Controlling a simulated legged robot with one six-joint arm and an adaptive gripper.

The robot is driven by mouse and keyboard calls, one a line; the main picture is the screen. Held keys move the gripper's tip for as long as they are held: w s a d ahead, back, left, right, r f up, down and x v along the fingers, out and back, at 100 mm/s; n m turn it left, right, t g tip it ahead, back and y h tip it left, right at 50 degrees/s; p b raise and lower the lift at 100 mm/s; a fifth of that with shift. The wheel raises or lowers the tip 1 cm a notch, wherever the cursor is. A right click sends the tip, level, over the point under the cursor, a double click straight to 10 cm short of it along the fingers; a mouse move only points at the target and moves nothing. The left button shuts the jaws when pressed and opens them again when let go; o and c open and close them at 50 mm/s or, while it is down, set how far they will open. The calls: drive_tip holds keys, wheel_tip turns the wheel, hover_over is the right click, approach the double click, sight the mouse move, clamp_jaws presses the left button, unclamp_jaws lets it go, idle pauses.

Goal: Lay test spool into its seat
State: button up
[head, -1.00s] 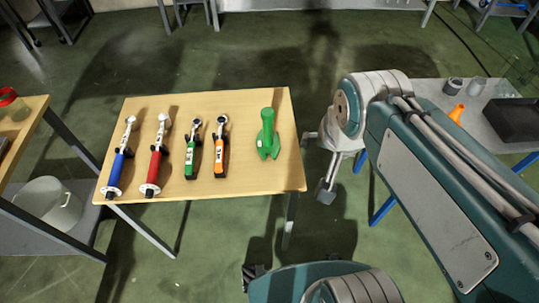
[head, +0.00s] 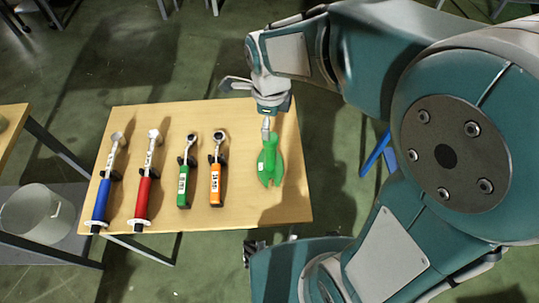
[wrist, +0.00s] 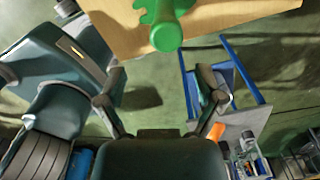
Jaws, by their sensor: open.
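A green upright piece (head: 269,158) with a round post and a lobed base is at the right end of the wooden table. I cannot tell whether it is the test spool, its seat, or both. Its round end also shows at the top of the wrist view (wrist: 166,37). My gripper (wrist: 162,78) is open and empty, its two fingers spread wide. The green piece is beyond the fingertips, not between them. In the head view my gripper is over the far right part of the table, close to the green piece and partly hidden by my wrist.
Tools with a blue handle (head: 102,200), a red handle (head: 143,197), a green handle (head: 184,184) and an orange handle (head: 216,184) lie left of the green piece on the table (head: 240,212). A pale bucket (head: 38,213) stands at the left.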

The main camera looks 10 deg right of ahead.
sight(271, 140)
wheel_tip(271, 140, down, 5)
drive_tip(key=shift+d+r, duration=0.1)
drive_tip(key=shift+r, duration=0.05)
drive_tip(key=f, duration=0.5)
drive_tip(key=shift+w+f, duration=0.15)
drive_tip(key=shift+w, duration=0.25)
clamp_jaws()
